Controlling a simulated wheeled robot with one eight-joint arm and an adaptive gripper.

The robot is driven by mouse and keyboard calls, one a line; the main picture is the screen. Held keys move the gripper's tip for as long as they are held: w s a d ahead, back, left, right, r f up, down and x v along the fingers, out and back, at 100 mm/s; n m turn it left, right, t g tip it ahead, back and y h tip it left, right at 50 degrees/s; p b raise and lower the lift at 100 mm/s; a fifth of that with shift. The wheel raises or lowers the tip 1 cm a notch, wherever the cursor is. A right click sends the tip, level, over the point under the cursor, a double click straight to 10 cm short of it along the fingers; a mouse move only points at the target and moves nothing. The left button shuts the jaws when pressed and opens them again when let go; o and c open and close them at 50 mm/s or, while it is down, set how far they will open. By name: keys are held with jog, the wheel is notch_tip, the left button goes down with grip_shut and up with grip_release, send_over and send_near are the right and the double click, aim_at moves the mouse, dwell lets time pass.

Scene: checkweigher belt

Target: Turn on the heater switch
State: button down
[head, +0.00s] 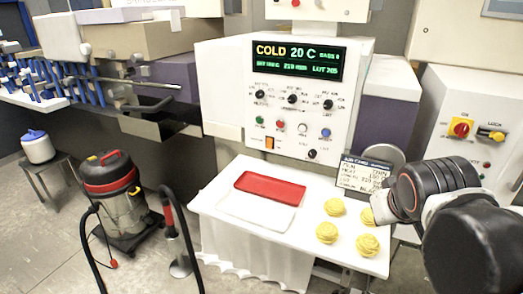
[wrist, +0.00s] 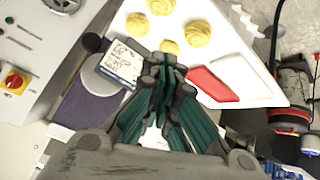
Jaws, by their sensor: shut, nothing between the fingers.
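The control panel (head: 290,90) stands upright behind the white table, with a display reading COLD 20 C, black knobs and coloured buttons. A small orange rocker switch (head: 269,142) sits at its lower left; it may be the heater switch, but its label and position are too small to read. A red and yellow rotary switch (head: 461,129) is on the right cabinet, and it also shows at the left of the wrist view (wrist: 14,82). My gripper (wrist: 168,66) is shut and empty over the table side near the printed card, apart from any switch. Its fingers are not clear in the head view.
The white table (head: 215,204) holds a red and white tray (head: 270,187), several yellow pasta nests (head: 327,233) and a printed card (head: 363,176). A vacuum cleaner (head: 110,190) stands on the floor at left. The space before the panel's left half looks free.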

jog(key=w+a+r+n+t+h, duration=0.1)
jog(key=w+a+n+h, duration=0.15)
jog(key=w, duration=1.05)
jog(key=w+a+r+n+t+h, duration=0.1)
jog(key=w+a+n, duration=0.2)
jog(key=w, duration=0.9)
jog(key=w+a+f+n+t, duration=0.2)
jog(key=w+a+f, duration=0.1)
jog(key=a, duration=0.6)
jog(key=w+a+f+n+t+b, duration=0.1)
jog(key=w+a+f, duration=0.3)
jog(key=a, duration=0.6)
jog(key=w+a+f+n+t, duration=0.3)
jog(key=a+f+n, duration=0.1)
jog(key=a+f, duration=0.3)
jog(key=shift+w+a+f+h, duration=0.2)
jog(key=shift+w+a+h, duration=0.2)
jog(key=shift+a, duration=0.75)
jog(key=b, duration=0.4)
send_near(266, 146)
jog(key=x, duration=0.7)
jog(key=shift+a+f, duration=0.25)
